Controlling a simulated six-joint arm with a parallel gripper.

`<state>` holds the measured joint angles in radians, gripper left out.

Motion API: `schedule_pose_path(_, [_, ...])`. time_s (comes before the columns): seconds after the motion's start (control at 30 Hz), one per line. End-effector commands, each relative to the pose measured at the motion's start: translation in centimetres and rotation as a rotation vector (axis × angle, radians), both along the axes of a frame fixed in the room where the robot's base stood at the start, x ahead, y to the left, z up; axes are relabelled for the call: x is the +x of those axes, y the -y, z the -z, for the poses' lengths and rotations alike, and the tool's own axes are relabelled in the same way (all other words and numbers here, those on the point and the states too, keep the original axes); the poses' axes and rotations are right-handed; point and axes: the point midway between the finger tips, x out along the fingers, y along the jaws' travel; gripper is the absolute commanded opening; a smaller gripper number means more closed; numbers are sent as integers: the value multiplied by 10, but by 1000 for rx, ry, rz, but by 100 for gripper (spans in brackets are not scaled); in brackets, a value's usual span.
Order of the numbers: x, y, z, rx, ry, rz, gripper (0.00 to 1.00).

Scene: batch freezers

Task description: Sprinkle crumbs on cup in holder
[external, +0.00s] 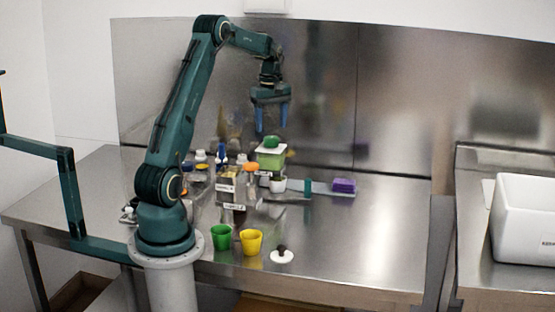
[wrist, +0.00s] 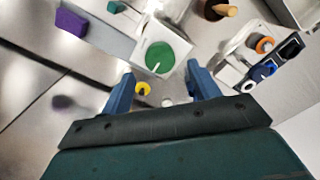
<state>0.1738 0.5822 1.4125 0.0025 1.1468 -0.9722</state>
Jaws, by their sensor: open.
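My gripper (external: 271,130) is open and empty, its blue fingers pointing down above a green-topped white container (external: 271,158). In the wrist view the container's round green top (wrist: 158,60) lies just beyond the space between my open fingertips (wrist: 160,76). A small white cup (external: 278,185) stands just in front of that container, seemingly in a holder on the grey strip. A green cup (external: 221,237) and a yellow cup (external: 251,242) stand near the table's front edge. I cannot tell which container holds crumbs.
Several bottles and jars (external: 201,172) crowd the area left of the container. A purple block (external: 343,185) lies at the strip's right end. A white disc with a black knob (external: 282,256) lies at the front. The right of the table is clear.

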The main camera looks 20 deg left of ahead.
Motion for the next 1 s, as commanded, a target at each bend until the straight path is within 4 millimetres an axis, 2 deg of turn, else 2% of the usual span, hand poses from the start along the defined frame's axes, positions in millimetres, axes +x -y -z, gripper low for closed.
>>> schedule_pose_path(0.1, [-1, 0, 17, 0, -4, 0, 61])
schedule_pose_path(0.3, [0, 0, 35, 0, -1, 0, 61])
schedule_pose_path(0.7, [0, 0, 40, -1, -1, 0, 61])
schedule_pose_path(0.73, [0, 0, 40, -1, -1, 0, 59])
schedule_pose_path(0.93, [0, 0, 40, -1, -1, 0, 20])
schedule_pose_path(1.0, [0, 0, 40, -1, -1, 0, 17])
